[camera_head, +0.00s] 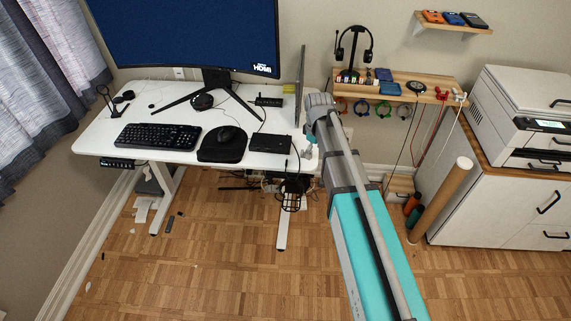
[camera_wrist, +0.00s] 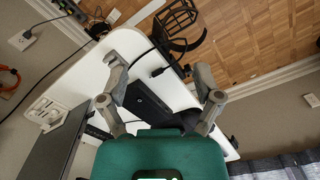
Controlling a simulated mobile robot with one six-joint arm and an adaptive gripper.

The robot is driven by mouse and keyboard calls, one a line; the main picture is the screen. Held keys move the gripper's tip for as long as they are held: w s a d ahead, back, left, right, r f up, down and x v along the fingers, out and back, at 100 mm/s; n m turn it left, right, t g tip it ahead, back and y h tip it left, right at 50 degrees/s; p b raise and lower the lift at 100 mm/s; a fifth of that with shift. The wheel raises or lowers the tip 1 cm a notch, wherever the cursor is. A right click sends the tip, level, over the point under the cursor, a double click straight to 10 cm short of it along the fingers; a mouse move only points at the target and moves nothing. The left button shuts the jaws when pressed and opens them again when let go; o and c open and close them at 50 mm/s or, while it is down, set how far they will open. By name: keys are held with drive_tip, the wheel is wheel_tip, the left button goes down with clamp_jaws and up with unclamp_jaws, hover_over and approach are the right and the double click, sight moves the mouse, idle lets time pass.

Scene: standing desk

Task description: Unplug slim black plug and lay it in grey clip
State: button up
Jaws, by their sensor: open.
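My gripper (camera_wrist: 160,66) is open and empty in the wrist view, its two grey fingers spread wide. In the head view my arm reaches to the right end of the white desk, and the gripper is mostly hidden behind it. Between and below the fingers in the wrist view lies a black box (camera_wrist: 148,104) on the desk. A dark cable end (camera_wrist: 158,72) shows near the desk edge, between the fingers and apart from them. A black plug (camera_wrist: 28,35) sits in a wall outlet at upper left. I cannot tell which is the slim black plug. I cannot make out the grey clip.
The white desk (camera_head: 90,140) carries a keyboard (camera_head: 158,136), a mouse on a black pad (camera_head: 222,155), the black box (camera_head: 268,143) and a large monitor (camera_head: 190,35). A black wire basket (camera_wrist: 182,18) hangs by the desk edge. A wooden shelf and a cabinet stand at right.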

drive_tip(key=w+a+n, duration=0.6)
drive_tip(key=w+a, duration=0.2)
drive_tip(key=a, duration=0.2)
drive_tip(key=shift+f, duration=0.15)
drive_tip(key=shift+a, duration=0.1)
drive_tip(key=b, duration=0.9)
hover_over(286, 162)
wheel_tip(286, 162, down, 9)
drive_tip(key=shift+w+r, duration=0.1)
drive_tip(key=shift+r, duration=0.1)
drive_tip(key=shift+f+b, duration=2.55)
drive_tip(key=shift+f, duration=0.05)
drive_tip(key=c, duration=0.7)
